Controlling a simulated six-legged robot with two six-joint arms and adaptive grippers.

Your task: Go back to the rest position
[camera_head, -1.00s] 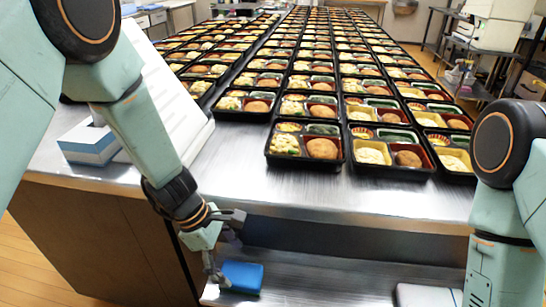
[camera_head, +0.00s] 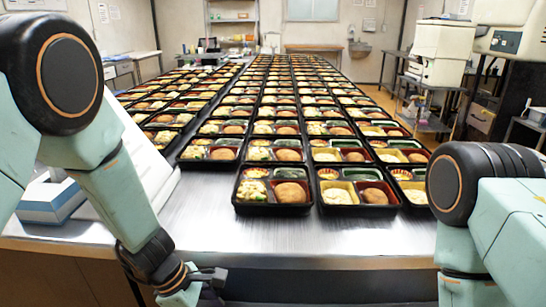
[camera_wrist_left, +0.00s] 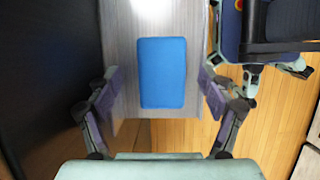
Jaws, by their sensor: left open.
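My left gripper (camera_wrist_left: 160,92) is open in the left wrist view, its two fingers spread apart with nothing held between them. A flat blue block (camera_wrist_left: 162,72) lies beyond the fingers on a grey metal surface (camera_wrist_left: 122,40); no contact shows. In the head view my left arm reaches down in front of the steel table, and only the upper part of the left gripper (camera_head: 207,283) shows at the bottom edge. The fingertips are cut off there. My right arm is at the right, but its gripper is outside the frame.
Long rows of filled black bento trays (camera_head: 272,208) cover the steel table (camera_head: 290,240). A blue-and-white box (camera_head: 45,200) and a white slatted panel (camera_head: 150,165) stand at the left. The table's front strip is clear.

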